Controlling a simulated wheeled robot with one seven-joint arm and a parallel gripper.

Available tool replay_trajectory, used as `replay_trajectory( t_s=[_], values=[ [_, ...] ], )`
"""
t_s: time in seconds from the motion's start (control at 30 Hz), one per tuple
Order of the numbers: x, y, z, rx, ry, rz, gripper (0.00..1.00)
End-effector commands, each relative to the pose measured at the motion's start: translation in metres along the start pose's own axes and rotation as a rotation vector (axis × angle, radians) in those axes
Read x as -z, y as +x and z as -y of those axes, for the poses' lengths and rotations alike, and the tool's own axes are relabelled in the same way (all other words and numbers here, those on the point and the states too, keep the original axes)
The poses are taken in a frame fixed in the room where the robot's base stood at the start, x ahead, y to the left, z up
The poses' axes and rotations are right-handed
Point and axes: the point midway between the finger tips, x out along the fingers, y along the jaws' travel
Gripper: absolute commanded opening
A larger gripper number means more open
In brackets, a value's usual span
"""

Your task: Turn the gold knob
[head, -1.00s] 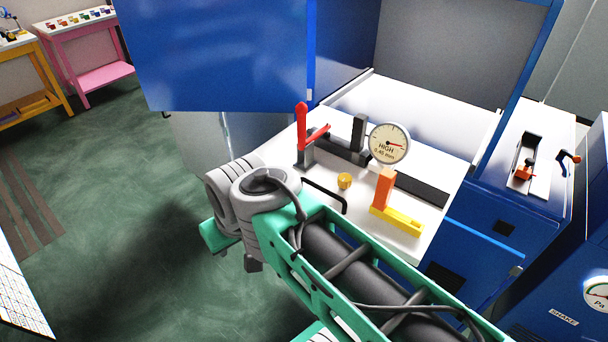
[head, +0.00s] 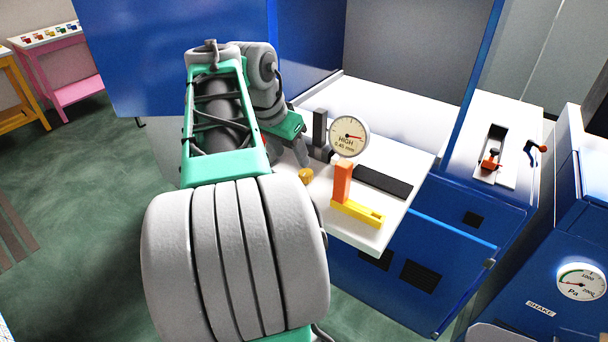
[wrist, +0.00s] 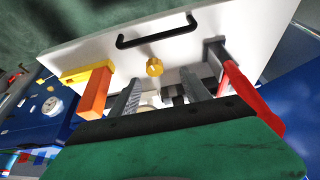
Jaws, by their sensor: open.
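The gold knob (head: 306,176) sits on the white panel of the blue cabinet, left of an orange upright block. In the wrist view the knob (wrist: 154,67) shows whole, with a lobed rim. My gripper (wrist: 160,80) is open and empty, its two grey fingers apart. In that picture the knob lies just beyond the fingertips, between them; I cannot tell the exact distance or any contact. In the head view my gripper (head: 303,153) is partly hidden by my arm and points down close to the knob.
An orange block on a yellow base (head: 358,211) stands right of the knob. A red lever (wrist: 245,92) stands right of the fingers in the wrist view, and a black bar handle (wrist: 157,33) lies beyond the knob.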

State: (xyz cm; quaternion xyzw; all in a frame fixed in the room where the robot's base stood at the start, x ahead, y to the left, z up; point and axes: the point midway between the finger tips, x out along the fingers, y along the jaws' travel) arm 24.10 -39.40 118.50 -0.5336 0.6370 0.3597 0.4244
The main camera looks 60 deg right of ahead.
Motion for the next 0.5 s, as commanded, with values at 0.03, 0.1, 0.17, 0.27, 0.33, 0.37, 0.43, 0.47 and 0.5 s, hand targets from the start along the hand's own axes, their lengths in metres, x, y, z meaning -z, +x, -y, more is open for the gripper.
replay_trajectory(
  t_s=[0.03,0.1,0.17,0.27,0.33,0.37,0.43,0.47,0.5],
  values=[
    [0.009,0.005,-0.009,-0.018,0.049,0.001,0.55],
    [0.013,0.011,-0.014,-0.028,0.077,0.002,0.55],
    [0.013,0.019,-0.014,-0.029,0.076,0.003,0.55],
    [0.013,0.038,-0.015,-0.029,0.074,0.003,0.55],
    [0.013,0.051,-0.015,-0.028,0.073,0.003,0.55],
    [0.013,0.057,-0.015,-0.027,0.074,0.003,0.55],
    [0.013,0.068,-0.015,-0.028,0.072,0.003,0.55],
    [0.013,0.071,-0.015,-0.027,0.071,0.002,0.55],
    [0.013,0.076,-0.015,-0.026,0.071,0.002,0.55]
  ],
)
